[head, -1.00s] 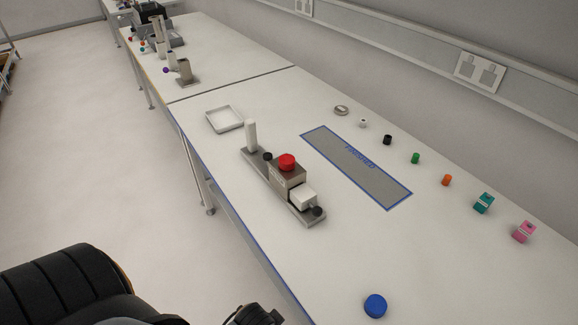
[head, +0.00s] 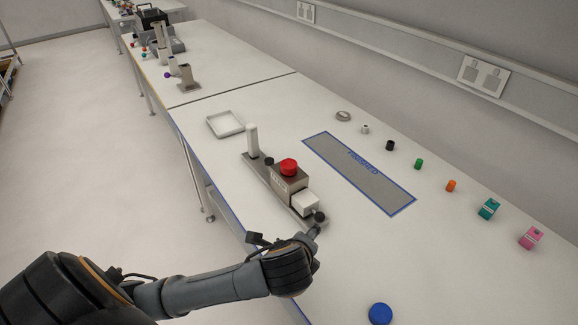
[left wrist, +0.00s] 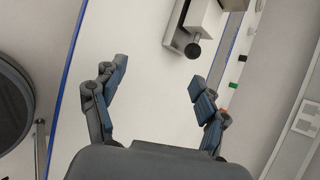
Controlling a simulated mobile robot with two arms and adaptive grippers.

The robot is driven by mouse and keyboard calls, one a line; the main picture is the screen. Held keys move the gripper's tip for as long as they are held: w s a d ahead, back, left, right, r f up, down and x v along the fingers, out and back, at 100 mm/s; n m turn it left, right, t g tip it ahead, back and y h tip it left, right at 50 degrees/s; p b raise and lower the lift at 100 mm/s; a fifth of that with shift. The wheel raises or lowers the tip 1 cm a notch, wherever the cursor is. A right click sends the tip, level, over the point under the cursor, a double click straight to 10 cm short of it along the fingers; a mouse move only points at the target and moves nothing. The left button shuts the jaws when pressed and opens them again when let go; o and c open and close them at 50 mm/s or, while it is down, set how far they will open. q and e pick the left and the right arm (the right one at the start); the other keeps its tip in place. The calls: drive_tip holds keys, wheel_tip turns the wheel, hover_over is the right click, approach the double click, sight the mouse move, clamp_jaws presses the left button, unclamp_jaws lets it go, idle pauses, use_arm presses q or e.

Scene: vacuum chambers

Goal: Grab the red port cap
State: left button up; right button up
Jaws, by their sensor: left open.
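The red port cap (head: 289,167) sits on top of the metal block of a small vacuum chamber assembly (head: 285,185) on the near table. My left arm reaches in from the lower left over the table's front edge. My left gripper (left wrist: 157,80) is open and empty in the left wrist view, with its two fingers spread wide over bare tabletop. The assembly's near end, with a black knob (left wrist: 193,50), shows at the top of that view, ahead of the fingers. The red cap is outside that view. My right gripper is not in view.
A blue cap (head: 380,314) lies at the front right. A white tray (head: 225,124) is beyond the assembly. A blue-bordered grey mat (head: 360,172) is right of it and empty. Several small coloured parts line the wall side. The tabletop between mat and blue cap is clear.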

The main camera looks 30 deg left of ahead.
use_arm(q)
drive_tip(key=w+a+r+m+t+y, duration=0.3)
drive_tip(key=w+a+r+m+y, duration=0.1)
drive_tip(key=w+a+r+m, duration=0.45)
approach(289, 164)
drive_tip(key=shift+m, duration=0.45)
drive_tip(key=x, duration=0.4)
drive_tip(key=shift+w+a+f, duration=0.2)
drive_tip(key=shift+a, duration=0.05)
drive_tip(key=shift+p+x, duration=0.6)
drive_tip(key=shift+x, duration=2.3)
drive_tip(key=shift+d+r, duration=0.1)
drive_tip(key=c, duration=0.9)
